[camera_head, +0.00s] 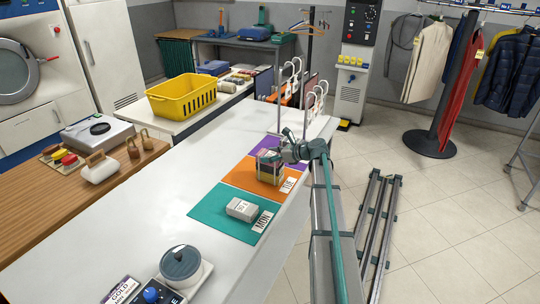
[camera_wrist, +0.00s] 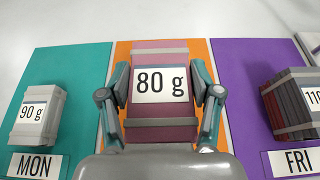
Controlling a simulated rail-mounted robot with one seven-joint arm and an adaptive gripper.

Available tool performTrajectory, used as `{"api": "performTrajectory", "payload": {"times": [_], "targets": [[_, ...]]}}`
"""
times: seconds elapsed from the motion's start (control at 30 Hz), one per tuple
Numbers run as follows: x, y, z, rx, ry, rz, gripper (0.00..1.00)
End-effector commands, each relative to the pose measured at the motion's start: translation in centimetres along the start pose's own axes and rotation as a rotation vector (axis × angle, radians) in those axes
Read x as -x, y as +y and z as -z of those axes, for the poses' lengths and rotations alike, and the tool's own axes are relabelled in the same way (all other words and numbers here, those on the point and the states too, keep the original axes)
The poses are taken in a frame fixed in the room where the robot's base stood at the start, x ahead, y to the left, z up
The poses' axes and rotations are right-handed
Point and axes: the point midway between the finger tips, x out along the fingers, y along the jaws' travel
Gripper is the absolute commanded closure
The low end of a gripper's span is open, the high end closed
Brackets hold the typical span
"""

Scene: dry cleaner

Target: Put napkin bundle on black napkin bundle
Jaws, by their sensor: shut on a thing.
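My gripper (camera_wrist: 160,92) is shut on a pink-mauve napkin bundle (camera_wrist: 162,55) with pale bands and an "80 g" label, one finger on each side. The bundle is over the orange mat. In the head view my gripper (camera_head: 271,157) is at a banded bundle (camera_head: 270,177) on or just above the orange mat (camera_head: 238,178). It looks tall there; I cannot tell whether a second bundle is under it. A dark bundle (camera_wrist: 290,105) with red layers and a partly cut-off "110" label stands on the purple mat. No plainly black bundle can be made out.
A pale grey "90 g" bundle (camera_head: 242,209) lies on the teal MON mat (camera_head: 212,217). The purple FRI mat (camera_wrist: 235,95) adjoins the orange one. A round-topped device (camera_head: 181,266) stands at the counter's near end. The white counter (camera_head: 150,210) left of the mats is clear.

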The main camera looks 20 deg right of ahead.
Motion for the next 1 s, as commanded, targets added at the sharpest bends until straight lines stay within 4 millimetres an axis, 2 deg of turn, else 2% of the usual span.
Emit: {"api": "performTrajectory", "payload": {"times": [0.03, 0.07, 0.2, 0.67, 0.87, 1.0], "targets": [[-0.1, 0.0, 0.2, 0.0, 0.0, 0.0, 0.72], [-0.1, 0.0, 0.2, 0.0, 0.0, 0.0, 0.33], [-0.1, 0.0, 0.1, 0.0, 0.0, 0.0, 0.11], [0.5, 0.0, -0.1, -0.001, 0.0, 0.001, 0.11], [3.5, 0.1, 0.0, -0.001, -0.001, 0.003, 0.11], [6.3, 0.1, 0.0, 0.0, -0.001, 0.004, 0.11]]}}
